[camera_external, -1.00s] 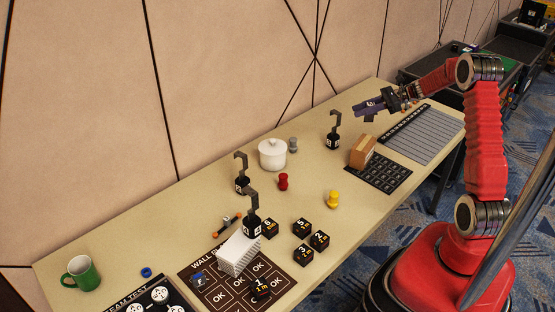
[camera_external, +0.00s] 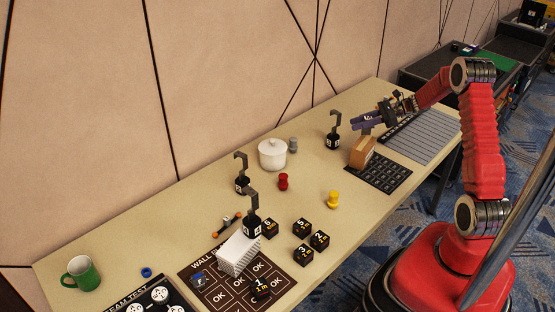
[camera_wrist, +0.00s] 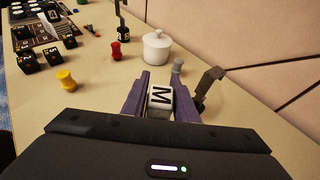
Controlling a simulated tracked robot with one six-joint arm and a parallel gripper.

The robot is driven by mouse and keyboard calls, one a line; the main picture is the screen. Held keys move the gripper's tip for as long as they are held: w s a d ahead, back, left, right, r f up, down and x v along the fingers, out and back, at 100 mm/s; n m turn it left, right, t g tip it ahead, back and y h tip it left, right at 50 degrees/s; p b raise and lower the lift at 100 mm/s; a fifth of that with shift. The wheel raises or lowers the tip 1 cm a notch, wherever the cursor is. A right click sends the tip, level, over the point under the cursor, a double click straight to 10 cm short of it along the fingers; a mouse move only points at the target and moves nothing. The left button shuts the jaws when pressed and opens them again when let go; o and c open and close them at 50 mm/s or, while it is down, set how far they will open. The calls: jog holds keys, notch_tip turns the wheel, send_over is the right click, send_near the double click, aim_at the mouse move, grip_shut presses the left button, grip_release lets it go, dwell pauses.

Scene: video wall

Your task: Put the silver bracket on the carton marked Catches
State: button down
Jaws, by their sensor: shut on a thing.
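My gripper (camera_external: 363,123) is in the air just above the brown carton (camera_external: 362,151), which stands on a black gridded mat; I cannot read any marking on the carton. The carton is hidden in the wrist view.
A black hooked weight (camera_external: 333,131) stands close left of my gripper, and also shows in the wrist view (camera_wrist: 208,88). A white lidded pot (camera_external: 272,154), grey peg (camera_external: 293,145), red peg (camera_external: 283,182) and yellow peg (camera_external: 333,200) stand nearby. A ridged grey panel (camera_external: 422,133) lies to the right.

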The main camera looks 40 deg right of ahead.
jog(key=shift+f, duration=1.85)
jog(key=shift+f, duration=0.1)
jog(key=c, duration=1.4)
grip_release()
jog(key=v, duration=1.2)
